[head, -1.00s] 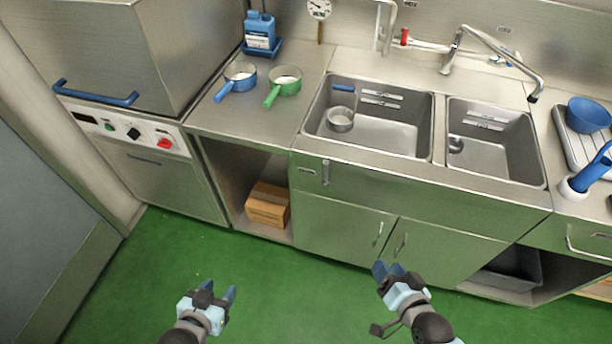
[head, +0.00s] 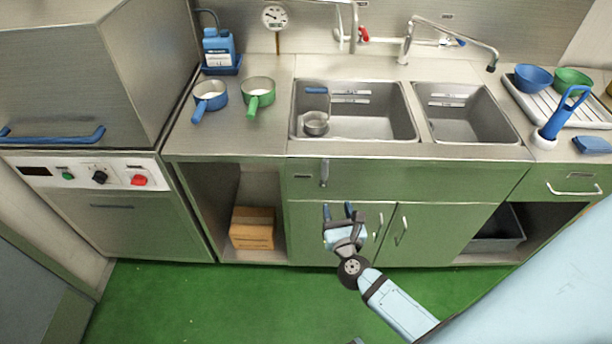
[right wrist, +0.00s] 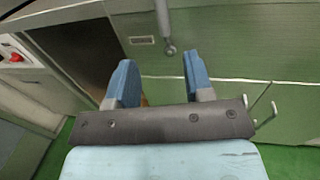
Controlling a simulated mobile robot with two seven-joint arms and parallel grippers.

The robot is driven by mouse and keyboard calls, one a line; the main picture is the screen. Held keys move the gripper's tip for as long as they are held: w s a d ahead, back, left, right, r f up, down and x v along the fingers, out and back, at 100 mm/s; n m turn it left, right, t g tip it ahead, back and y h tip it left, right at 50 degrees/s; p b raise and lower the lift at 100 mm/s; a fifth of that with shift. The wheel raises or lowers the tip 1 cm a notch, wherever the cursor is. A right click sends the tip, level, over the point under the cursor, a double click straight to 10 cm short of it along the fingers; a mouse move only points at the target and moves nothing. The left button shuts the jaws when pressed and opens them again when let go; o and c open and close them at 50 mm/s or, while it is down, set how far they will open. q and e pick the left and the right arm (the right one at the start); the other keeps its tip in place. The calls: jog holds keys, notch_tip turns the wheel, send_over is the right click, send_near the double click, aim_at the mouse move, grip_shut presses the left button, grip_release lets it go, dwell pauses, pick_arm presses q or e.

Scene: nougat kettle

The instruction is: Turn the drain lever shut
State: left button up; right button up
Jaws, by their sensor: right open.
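The drain lever (head: 324,173) is a short grey metal handle on the green front panel under the left sink basin. It hangs straight down. In the right wrist view the lever (right wrist: 167,28) comes down from the top edge and ends in a round knob. My right gripper (head: 338,208) is open and empty, below the lever in the head view. In the right wrist view its two blue fingers (right wrist: 158,65) are spread, with the knob just beyond the tips and between them in the picture, not touching. My left gripper is not in view.
Two cupboard door handles (head: 400,231) stick out low on the right. A sink with two basins (head: 355,125) is above the panel. A cardboard box (head: 252,228) sits in the open bay at left. The green floor (head: 220,300) in front is clear.

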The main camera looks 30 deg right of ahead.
aim_at(326, 169)
jog(key=p+x, duration=0.2)
jog(key=x, duration=1)
jog(key=shift+w+d, duration=0.25)
jog(key=shift+w+d+f, duration=0.1)
jog(key=shift+w+d, duration=0.1)
jog(key=shift+w, duration=0.35)
grip_shut()
